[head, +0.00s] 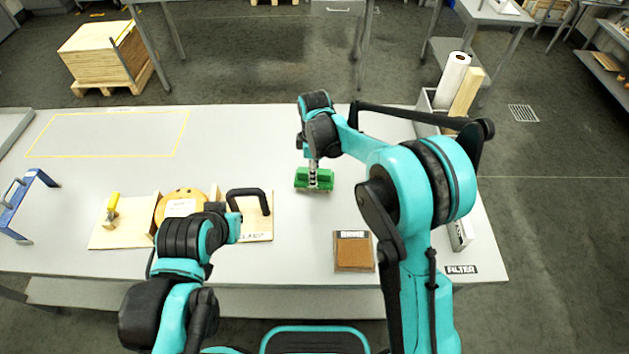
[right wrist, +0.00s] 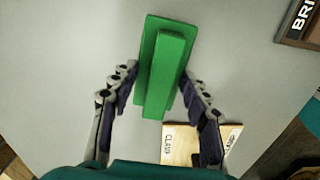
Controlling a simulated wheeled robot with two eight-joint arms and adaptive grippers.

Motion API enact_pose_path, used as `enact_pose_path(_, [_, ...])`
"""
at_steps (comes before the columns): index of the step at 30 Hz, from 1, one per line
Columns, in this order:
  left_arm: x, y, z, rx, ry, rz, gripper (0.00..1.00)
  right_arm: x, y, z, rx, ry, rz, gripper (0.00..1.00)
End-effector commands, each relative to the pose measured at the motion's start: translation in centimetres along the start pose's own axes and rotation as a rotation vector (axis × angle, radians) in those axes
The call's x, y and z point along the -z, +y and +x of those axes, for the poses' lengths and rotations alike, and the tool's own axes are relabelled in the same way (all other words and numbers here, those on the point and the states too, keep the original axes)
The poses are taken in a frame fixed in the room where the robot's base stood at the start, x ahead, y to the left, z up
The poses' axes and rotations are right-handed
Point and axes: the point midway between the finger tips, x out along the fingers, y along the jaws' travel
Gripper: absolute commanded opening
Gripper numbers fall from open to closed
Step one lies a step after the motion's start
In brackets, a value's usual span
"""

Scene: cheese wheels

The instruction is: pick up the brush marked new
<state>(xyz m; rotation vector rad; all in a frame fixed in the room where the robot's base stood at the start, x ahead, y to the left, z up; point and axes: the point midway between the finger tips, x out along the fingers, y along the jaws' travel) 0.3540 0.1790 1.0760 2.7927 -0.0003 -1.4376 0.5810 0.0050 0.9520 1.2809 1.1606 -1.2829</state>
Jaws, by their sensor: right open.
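A green brush (head: 326,180) with a raised bar lies on the table, right of centre. I cannot read a "new" mark on it. My right gripper (head: 313,166) is above it, pointing down. In the right wrist view the brush (right wrist: 168,62) lies between the two fingers of the right gripper (right wrist: 157,88). The fingers are open, with gaps visible on both sides of the bar. My left arm is folded at the lower left, and its fingers cannot be made out.
A labelled tray with a brown surface (head: 354,254) sits near the front edge. Wooden boards (head: 125,228) hold a cheese wheel (head: 180,200), a yellow-handled tool (head: 111,207) and a black arched handle (head: 262,192). A blue frame (head: 22,200) stands far left. The table's back middle is clear.

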Motion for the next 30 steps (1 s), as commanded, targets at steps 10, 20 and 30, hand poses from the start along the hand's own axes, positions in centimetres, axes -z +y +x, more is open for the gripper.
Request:
enact_pose_path(10, [0.1,0.0,-0.1,0.0,0.0,0.0,0.0,0.0,0.0,-0.1,0.0,0.0,0.001,0.0])
enact_pose_path(20, [0.1,0.0,-0.1,0.0,0.0,0.0,0.0,0.0,0.0,-0.2,0.0,0.0,0.001,0.0])
enact_pose_path(30, [0.8,0.0,-1.1,0.0,0.0,0.0,0.0,0.0,0.0,-3.7,0.0,0.0,0.001,0.0])
